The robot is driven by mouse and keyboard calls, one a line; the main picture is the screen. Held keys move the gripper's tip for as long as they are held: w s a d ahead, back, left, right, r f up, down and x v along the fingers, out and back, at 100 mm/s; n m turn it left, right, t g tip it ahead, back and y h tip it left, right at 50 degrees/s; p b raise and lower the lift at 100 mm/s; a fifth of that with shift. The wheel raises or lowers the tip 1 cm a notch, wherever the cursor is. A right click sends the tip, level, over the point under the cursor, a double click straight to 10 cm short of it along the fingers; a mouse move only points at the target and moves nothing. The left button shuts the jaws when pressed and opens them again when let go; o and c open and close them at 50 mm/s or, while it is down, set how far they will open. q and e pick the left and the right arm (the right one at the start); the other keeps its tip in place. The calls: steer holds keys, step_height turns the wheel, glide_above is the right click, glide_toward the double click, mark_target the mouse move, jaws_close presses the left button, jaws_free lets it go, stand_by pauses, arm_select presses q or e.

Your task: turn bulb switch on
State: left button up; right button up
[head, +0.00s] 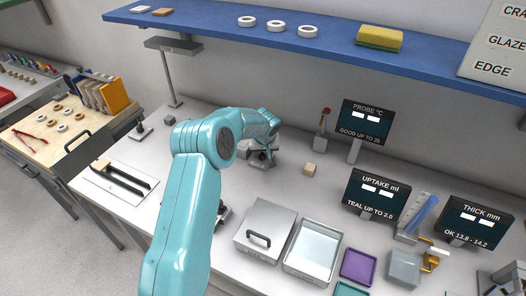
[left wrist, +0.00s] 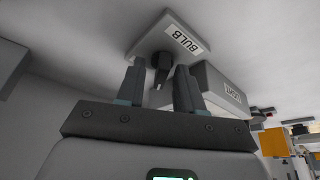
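A light plate labelled BULB (left wrist: 168,38) shows in the left wrist view, with a dark switch lever (left wrist: 161,62) standing out from it. My left gripper (left wrist: 160,88) is open, its two fingers apart on either side of the lever; I cannot tell whether either touches it. In the head view my teal left arm reaches over the bench to a dark, partly hidden cluster near the wall, where the switch is hard to make out. My right gripper is not in view.
A grey box with a label (left wrist: 228,88) sits close beside the BULB plate. On the bench are a small beige block (head: 309,169), a lidded metal box (head: 265,229), a clear-looking tray (head: 312,250) and a PROBE display (head: 366,121). A blue shelf (head: 230,25) runs above.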

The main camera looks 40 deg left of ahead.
arm_select(q)
steer(key=shift+s+a, duration=0.15)
jaws_close()
